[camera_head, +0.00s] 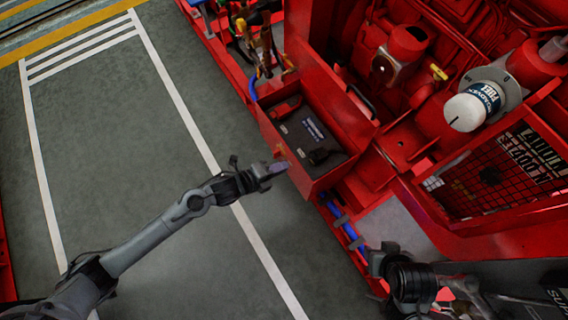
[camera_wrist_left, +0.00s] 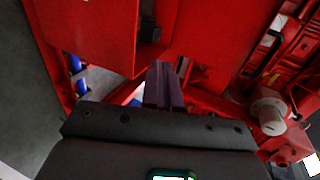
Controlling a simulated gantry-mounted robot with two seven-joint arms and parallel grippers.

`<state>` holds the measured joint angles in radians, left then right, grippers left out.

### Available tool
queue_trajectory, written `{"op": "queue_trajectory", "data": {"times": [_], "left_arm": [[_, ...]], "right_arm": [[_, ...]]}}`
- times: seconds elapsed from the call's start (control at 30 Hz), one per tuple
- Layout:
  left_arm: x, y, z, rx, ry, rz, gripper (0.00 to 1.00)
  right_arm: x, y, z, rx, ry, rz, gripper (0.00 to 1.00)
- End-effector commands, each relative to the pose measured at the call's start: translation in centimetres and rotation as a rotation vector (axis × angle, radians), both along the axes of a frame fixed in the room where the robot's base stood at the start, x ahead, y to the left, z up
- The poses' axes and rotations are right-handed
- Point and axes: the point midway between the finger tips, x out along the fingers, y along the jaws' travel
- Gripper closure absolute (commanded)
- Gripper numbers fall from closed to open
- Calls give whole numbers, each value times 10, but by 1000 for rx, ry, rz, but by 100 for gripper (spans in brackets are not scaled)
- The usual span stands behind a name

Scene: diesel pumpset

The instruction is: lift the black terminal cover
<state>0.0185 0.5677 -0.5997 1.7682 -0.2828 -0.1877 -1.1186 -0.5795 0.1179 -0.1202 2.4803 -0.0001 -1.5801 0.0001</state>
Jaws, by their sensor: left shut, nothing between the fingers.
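The black terminal cover (camera_head: 322,156) appears as a dark shape at the lower end of the battery (camera_head: 305,132), inside a red open-topped box. My left gripper (camera_head: 282,167) is shut and empty, just outside the box's near-left wall, apart from the cover. In the left wrist view its closed fingers (camera_wrist_left: 164,86) point toward red panels. A small dark part shows past a red edge there, and I cannot tell whether it is the cover. My right gripper (camera_head: 380,262) is at the lower right beside the red frame; its fingers are too dark to read.
The red box (camera_head: 288,158) has raised walls around the battery. A red terminal cover (camera_head: 286,108) sits at the battery's upper end. Cables (camera_head: 268,45) stand above the box. A white fuel filter (camera_head: 468,110) and engine parts crowd the right. Grey floor (camera_head: 110,130) lies open at left.

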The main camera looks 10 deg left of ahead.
Motion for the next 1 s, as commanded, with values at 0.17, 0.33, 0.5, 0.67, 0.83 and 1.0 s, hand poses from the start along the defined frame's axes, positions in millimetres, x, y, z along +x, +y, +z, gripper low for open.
{"op": "queue_trajectory", "data": {"times": [0.17,0.33,0.5,0.67,0.83,1.0], "left_arm": [[20,-20,-16,-4,0,1,100],[41,-41,-29,-3,1,1,100],[59,-60,-42,-3,3,2,100],[72,-72,-48,-1,2,2,100],[79,-79,-50,0,3,3,100],[80,-81,-50,-1,4,3,100]], "right_arm": [[0,1,-19,4,0,-3,57],[0,1,-37,4,0,-3,57],[0,0,-54,3,0,-2,57],[0,-1,-66,-2,2,2,57],[-1,-2,-72,-8,2,5,57],[-1,-2,-73,-8,2,5,57]]}}
